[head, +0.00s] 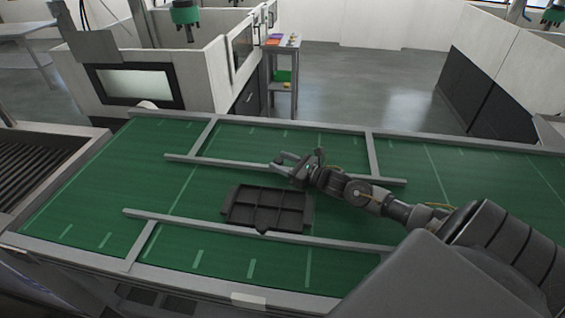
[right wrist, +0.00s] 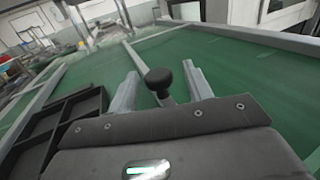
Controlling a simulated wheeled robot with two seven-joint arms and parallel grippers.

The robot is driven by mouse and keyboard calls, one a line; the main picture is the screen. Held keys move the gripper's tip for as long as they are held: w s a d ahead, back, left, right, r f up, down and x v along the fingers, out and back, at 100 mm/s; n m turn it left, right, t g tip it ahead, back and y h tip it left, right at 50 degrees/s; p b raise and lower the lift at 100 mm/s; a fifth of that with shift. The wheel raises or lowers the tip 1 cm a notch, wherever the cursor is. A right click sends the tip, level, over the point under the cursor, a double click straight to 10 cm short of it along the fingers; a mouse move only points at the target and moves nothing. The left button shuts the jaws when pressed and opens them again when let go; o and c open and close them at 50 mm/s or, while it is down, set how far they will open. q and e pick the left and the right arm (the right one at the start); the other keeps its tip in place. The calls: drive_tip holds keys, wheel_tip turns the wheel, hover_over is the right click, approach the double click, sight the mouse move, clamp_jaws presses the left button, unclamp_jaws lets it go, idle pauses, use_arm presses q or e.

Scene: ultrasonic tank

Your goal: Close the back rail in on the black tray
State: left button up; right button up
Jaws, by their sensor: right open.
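The black tray (head: 243,214), an open box with several compartments, lies on the green table between two grey rails. It also shows at the left of the right wrist view (right wrist: 35,138). The back rail (head: 215,162) runs behind the tray, with a strip of green between them. The front rail (head: 190,220) runs close along the tray's near side. My right gripper (head: 281,161) is open at the back rail, behind the tray. In the right wrist view a black round knob (right wrist: 158,79) stands between its two fingers, which look apart from it. My left gripper is out of view.
Grey cross bars (head: 199,134) join the rails to the frame of the green table (head: 405,154). A white machine enclosure (head: 190,70) stands behind the table. A roller conveyor (head: 40,160) adjoins it on the left. The green surface left of the tray is clear.

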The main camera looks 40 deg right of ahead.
drive_tip(key=shift+s, duration=0.1)
drive_tip(key=b+v, duration=0.3)
drive_tip(key=v, duration=0.6)
drive_tip(key=shift+s+d+f, duration=0.1)
drive_tip(key=shift+s+f, duration=0.05)
drive_tip(key=shift+s, duration=0.15)
drive_tip(key=shift+s+d, duration=0.25)
drive_tip(key=shift+s, duration=0.25)
drive_tip(key=shift+o, duration=0.2)
